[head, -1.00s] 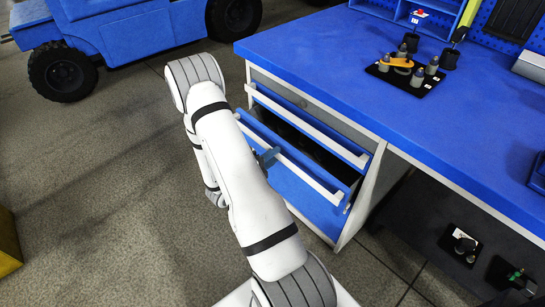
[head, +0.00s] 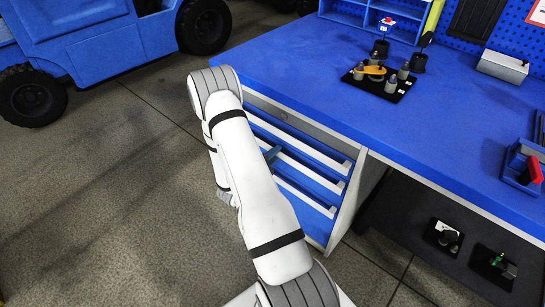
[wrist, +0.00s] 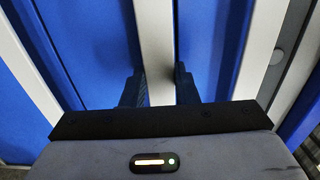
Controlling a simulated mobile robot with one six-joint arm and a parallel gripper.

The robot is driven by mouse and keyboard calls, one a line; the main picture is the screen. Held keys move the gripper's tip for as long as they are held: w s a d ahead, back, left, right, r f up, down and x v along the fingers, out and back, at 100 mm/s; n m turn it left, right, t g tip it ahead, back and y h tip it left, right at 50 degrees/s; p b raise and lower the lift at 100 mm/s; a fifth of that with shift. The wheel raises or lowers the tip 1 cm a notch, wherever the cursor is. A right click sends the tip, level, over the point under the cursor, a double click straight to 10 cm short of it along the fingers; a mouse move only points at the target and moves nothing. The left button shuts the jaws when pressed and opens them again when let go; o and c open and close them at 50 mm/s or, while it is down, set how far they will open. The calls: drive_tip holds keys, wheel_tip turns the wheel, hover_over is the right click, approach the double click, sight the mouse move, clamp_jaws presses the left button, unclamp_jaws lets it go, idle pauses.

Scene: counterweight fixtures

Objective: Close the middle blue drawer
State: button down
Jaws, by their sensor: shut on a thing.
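The blue drawers with white bar handles sit under the workbench, in a cabinet (head: 347,208) partly hidden by my arm. The middle blue drawer (head: 322,191) looks flush or nearly flush with its neighbours, with no dark opening above it. Its white handle (head: 312,174) runs down the middle of the wrist view (wrist: 155,50). My gripper (wrist: 160,88) has one dark finger on each side of this handle and is shut on it. In the head view a bit of my gripper (head: 272,154) shows at the handle beside my arm.
The blue workbench top (head: 300,70) overhangs the drawers and holds a black tray (head: 378,84) with several small parts. A blue vehicle (head: 90,45) stands at the back left. The floor (head: 120,200) left of my arm is clear.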

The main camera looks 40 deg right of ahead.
drive_tip(key=shift+d, duration=0.1)
drive_tip(key=c, duration=1.1)
unclamp_jaws()
drive_tip(key=p+v, duration=0.1)
drive_tip(key=v, duration=0.7)
